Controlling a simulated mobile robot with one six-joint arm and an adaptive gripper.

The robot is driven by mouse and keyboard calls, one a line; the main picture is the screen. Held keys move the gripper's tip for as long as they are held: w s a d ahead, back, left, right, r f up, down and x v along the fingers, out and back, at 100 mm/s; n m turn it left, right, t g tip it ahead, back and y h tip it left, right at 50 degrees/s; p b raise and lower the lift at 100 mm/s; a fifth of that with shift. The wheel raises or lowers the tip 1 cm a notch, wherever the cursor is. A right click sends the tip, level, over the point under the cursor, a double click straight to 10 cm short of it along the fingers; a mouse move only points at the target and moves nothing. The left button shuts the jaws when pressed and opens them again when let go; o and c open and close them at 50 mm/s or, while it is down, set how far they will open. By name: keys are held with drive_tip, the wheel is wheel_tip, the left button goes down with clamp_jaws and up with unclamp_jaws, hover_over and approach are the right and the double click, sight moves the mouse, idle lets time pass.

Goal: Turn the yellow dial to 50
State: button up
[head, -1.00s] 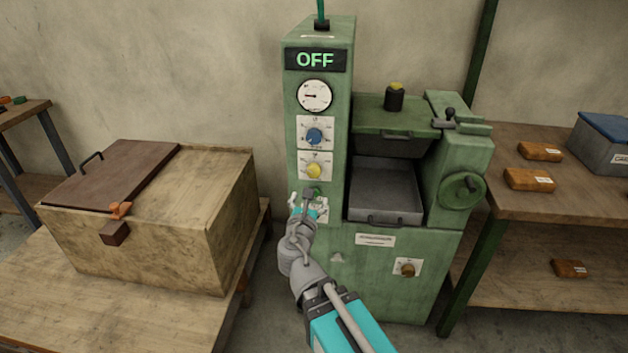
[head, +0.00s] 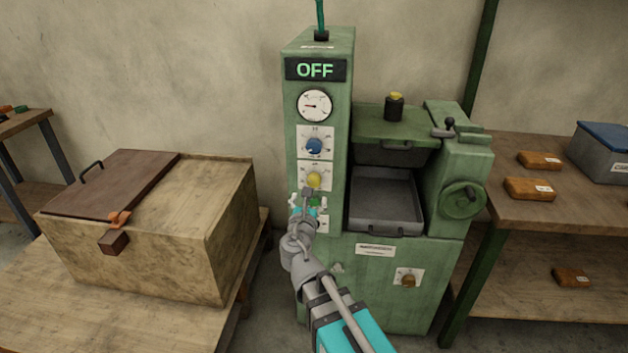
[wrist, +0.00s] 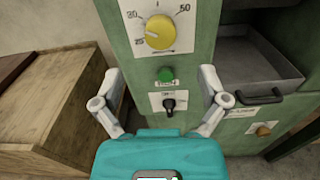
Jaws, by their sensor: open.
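The yellow dial (head: 314,180) sits on a white scale plate on the green machine's column, below the blue dial. In the wrist view the yellow dial (wrist: 160,32) shows large, with scale marks including 25 at lower left and 50 at upper right; its pointer looks turned toward the lower left, near 25. My gripper (head: 306,200) is in front of the column, just below the yellow dial. In the wrist view my gripper (wrist: 158,78) is open and empty, its fingers spread either side of the column, apart from the dial.
A green button (wrist: 165,74) and a black switch (wrist: 168,102) lie below the dial. The display (head: 315,69) reads OFF. A metal tray (head: 384,200) is at the right. A wooden box (head: 150,240) stands left, and a shelf with brown blocks (head: 530,189) stands right.

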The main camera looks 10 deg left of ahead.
sight(313, 182)
drive_tip(key=w, duration=0.9)
drive_tip(key=shift+w, duration=0.25)
drive_tip(key=c, duration=1.1)
drive_tip(key=shift+c, duration=0.2)
